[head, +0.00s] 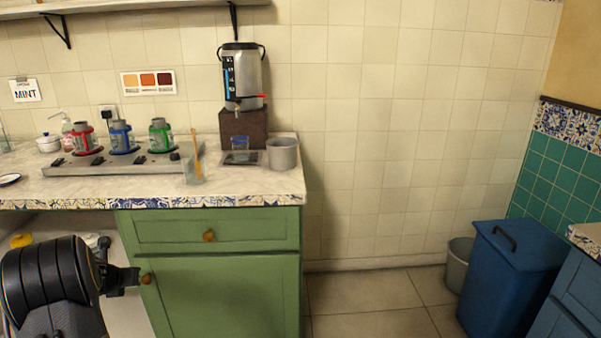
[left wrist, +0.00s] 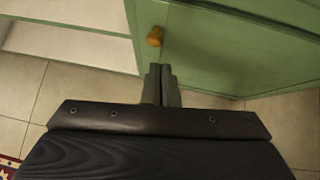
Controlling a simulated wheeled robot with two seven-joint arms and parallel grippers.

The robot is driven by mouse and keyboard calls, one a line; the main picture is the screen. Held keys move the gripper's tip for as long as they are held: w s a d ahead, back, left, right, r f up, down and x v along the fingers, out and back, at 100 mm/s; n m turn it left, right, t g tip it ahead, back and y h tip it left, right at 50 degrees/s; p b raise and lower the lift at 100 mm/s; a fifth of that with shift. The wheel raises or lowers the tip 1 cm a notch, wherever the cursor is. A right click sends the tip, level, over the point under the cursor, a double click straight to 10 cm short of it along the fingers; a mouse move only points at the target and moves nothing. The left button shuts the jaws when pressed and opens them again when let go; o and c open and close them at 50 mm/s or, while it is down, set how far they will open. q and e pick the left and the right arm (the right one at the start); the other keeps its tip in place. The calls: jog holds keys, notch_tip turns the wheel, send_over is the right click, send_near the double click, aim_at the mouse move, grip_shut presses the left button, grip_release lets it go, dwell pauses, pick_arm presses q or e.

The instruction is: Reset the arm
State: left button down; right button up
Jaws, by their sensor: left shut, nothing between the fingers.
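My left gripper (head: 134,277) is low at the left of the head view, in front of the green cabinet (head: 225,290). In the left wrist view its two fingers (left wrist: 161,72) are together with nothing between them. They point toward the cabinet's lower door, just below its orange-brown knob (left wrist: 154,37). I cannot tell whether they touch the door. My right gripper is in neither view.
A samovar (head: 243,75) stands on a dark block on the counter (head: 240,190). A grey pot (head: 282,155) is at the counter's right.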

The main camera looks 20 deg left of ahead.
pick_arm(q)
jog(key=s+d+r+n+t+y, duration=0.15)
jog(key=d+r+n, duration=0.35)
jog(key=r+n, duration=0.5)
jog(key=s+d+r+n+g, duration=0.1)
jog(key=s+d+r+n, duration=0.3)
jog(key=d+n, duration=0.45)
jog(key=s+d+f+n+g+h, duration=0.1)
jog(key=s+d+f+n+h, duration=0.15)
jog(key=s+d+n, duration=0.55)
jog(key=s+d+f+n+g+h, duration=0.1)
jog(key=s+d+h, duration=0.35)
jog(key=d, duration=0.65)
jog(key=s+d+f+n+g+h, duration=0.1)
jog(key=s+d+n+h, duration=0.1)
jog(key=s+d+n, duration=0.5)
jog(key=d+r+m+p, duration=0.2)
jog(key=d+r+p, duration=0.1)
jog(key=r+p, duration=2)
jog(key=shift+s+d, duration=0.2)
jog(key=shift+s, duration=0.25)
